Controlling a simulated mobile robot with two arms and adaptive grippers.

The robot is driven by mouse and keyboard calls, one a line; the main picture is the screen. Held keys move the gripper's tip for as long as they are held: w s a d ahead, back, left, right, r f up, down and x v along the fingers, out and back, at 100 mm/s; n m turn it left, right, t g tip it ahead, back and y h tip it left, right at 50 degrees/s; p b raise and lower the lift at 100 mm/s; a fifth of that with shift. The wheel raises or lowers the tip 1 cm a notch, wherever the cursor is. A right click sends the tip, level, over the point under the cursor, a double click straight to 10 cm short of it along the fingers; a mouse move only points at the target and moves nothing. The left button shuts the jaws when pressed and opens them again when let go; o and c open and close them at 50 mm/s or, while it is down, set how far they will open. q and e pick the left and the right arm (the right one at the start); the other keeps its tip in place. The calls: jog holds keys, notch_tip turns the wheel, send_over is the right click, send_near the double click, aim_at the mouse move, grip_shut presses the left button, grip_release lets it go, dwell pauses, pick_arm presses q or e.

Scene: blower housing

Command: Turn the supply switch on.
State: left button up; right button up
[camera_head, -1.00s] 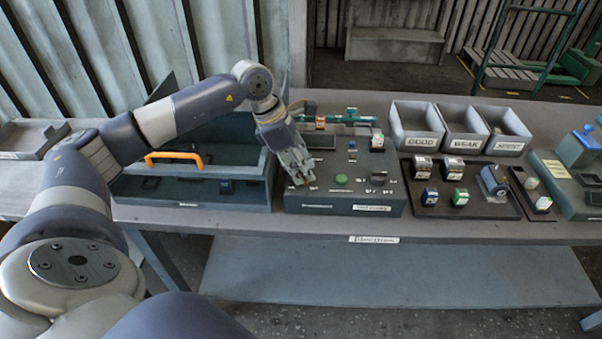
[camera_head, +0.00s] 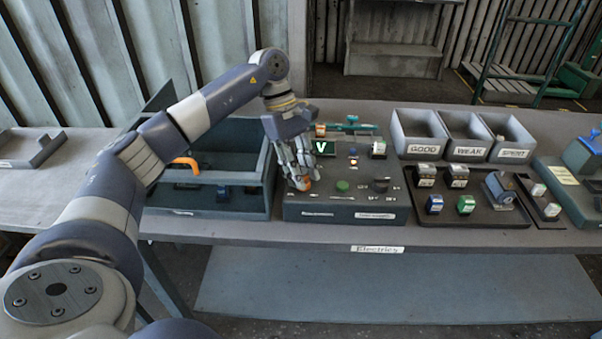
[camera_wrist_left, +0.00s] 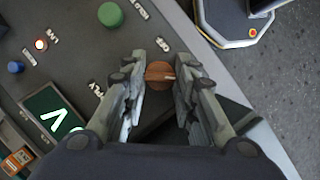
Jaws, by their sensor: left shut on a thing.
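The supply switch is a round orange-brown knob (camera_wrist_left: 160,74) with a pale mark on its top, on the dark test box (camera_head: 343,203). In the head view it shows as a small orange spot (camera_head: 308,182) at the box's front left. My left gripper (camera_head: 302,184) reaches down over it and is shut on it, with one finger on each side in the wrist view (camera_wrist_left: 160,84). My right gripper is not in view.
A green button (camera_head: 342,186) and a dark knob (camera_head: 380,185) sit right of the switch. A toolbox with an orange handle (camera_head: 184,164) stands left. Trays marked GOOD (camera_head: 421,149), WEAK and SPENT stand at the back right, behind a tray of small parts (camera_head: 443,219).

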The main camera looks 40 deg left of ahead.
pick_arm(q)
jog(key=shift+m, duration=0.3)
dwell(0.4)
jog(key=o, duration=1)
jog(key=shift+o, duration=0.2)
jog(key=v, duration=1.2)
jog(key=shift+w, duration=0.2)
